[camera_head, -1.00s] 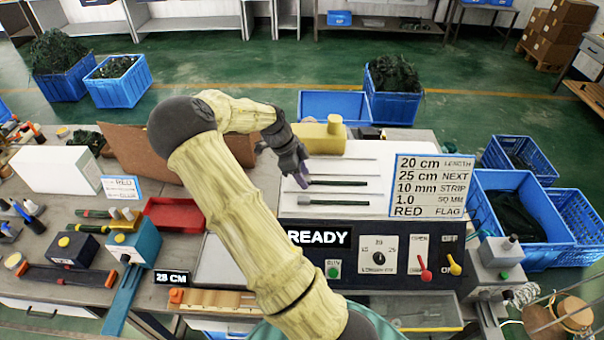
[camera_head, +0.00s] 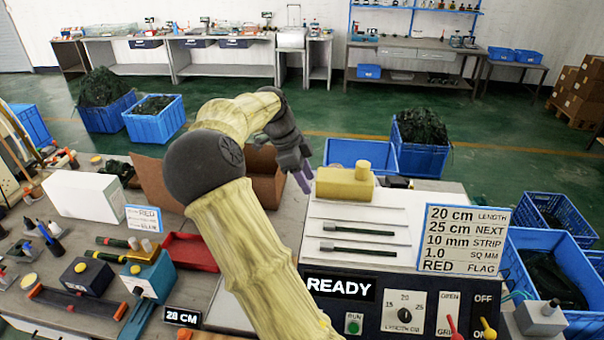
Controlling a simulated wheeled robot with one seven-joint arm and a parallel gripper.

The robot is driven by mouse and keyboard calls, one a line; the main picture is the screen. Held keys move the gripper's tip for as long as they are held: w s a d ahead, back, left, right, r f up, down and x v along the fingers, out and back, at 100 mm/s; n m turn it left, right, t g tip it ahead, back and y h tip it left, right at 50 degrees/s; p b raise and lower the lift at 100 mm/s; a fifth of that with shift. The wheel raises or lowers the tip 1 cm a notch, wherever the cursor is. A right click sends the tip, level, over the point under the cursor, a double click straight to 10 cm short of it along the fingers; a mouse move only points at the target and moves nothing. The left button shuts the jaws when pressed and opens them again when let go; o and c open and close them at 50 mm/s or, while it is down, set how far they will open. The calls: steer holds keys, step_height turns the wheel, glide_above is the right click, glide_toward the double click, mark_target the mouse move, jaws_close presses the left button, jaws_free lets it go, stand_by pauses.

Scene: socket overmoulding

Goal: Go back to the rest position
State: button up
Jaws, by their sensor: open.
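My gripper (camera_head: 304,179) is at the end of my bamboo-like arm, raised just left of the grey machine. Its purple fingertips point down, look empty and touch nothing that I can see. The machine top (camera_head: 385,215) holds thin pale rods and two dark green sleeved pieces, the upper one (camera_head: 365,229) and the lower one (camera_head: 357,250), lying to the right of my gripper. The machine's display (camera_head: 340,287) reads READY.
An open cardboard box (camera_head: 157,181) is behind my arm. A sign board (camera_head: 463,238) stands at the right. A red tray (camera_head: 192,251) and white box (camera_head: 88,197) are left.

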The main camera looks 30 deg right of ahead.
steer(key=shift+v, duration=1.15)
steer(key=s+a+f+n+t+y, duration=0.2)
steer(key=s+a+f+n, duration=0.35)
steer(key=f+n, duration=0.35)
steer(key=s+a+f+n+t+y, duration=0.1)
steer(key=s+a+f+n+t, duration=0.1)
steer(key=s+a+n, duration=1)
steer(key=n+t, duration=0.1)
steer(key=n, duration=0.3)
steer(key=shift+s+a+f+y, duration=0.2)
steer(key=shift+s+y, duration=0.1)
